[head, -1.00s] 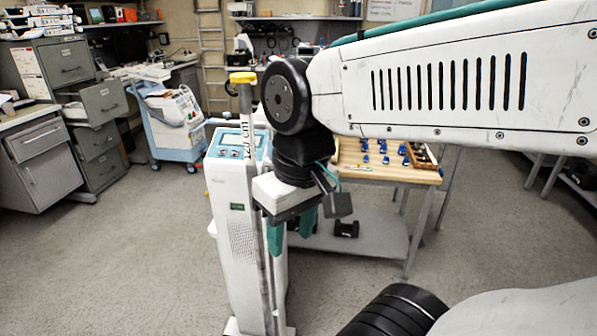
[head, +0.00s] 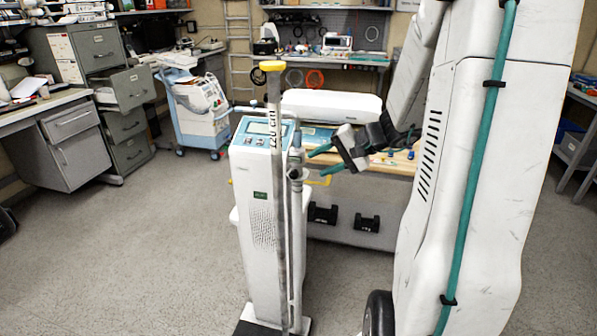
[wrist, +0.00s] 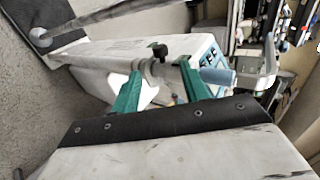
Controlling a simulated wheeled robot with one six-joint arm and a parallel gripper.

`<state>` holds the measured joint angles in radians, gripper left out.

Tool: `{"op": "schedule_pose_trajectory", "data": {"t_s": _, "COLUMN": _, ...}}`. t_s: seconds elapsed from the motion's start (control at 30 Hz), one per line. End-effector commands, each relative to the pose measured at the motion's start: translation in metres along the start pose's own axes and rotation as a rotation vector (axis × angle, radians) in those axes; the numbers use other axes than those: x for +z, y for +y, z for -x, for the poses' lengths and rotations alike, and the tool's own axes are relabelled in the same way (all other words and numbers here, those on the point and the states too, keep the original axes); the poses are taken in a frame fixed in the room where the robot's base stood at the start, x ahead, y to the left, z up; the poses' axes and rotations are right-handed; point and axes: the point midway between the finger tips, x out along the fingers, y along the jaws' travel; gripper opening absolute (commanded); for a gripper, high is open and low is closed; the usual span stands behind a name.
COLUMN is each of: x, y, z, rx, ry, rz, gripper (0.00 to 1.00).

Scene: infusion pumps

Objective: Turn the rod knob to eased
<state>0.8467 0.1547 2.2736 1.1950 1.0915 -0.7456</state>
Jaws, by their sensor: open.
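The rod knob (wrist: 159,50) is a small black knob on a collar of a grey pole in the wrist view. In the head view the collar area (head: 295,174) is small, and the knob's setting cannot be read. The pole (head: 297,240) stands upright beside the white pump cabinet (head: 252,195). My gripper (head: 312,166) is open, its teal fingers pointing left towards the collar. In the wrist view my gripper (wrist: 160,69) has its fingertips either side of the collar, with the knob just beyond them. Contact cannot be told.
A tall rod marked 120 cm with a yellow cap (head: 272,66) stands close in front of the pole. A wooden-topped workbench (head: 400,160) is behind my gripper. A blue-and-white cart (head: 195,110) and filing cabinets (head: 105,90) are at left. The floor at left is clear.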

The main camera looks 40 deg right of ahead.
Motion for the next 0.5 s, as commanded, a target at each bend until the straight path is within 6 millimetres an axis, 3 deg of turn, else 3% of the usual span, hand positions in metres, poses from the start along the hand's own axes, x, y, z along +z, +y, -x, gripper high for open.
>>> {"op": "schedule_pose_trajectory", "data": {"t_s": 0.3, "x": 0.003, "y": -0.001, "z": -0.052, "rx": 0.001, "ry": -0.008, "rz": 0.002, "gripper": 0.45}}
{"op": "schedule_pose_trajectory", "data": {"t_s": 0.5, "x": 0.003, "y": -0.001, "z": -0.069, "rx": 0.001, "ry": -0.006, "rz": 0.001, "gripper": 0.45}}
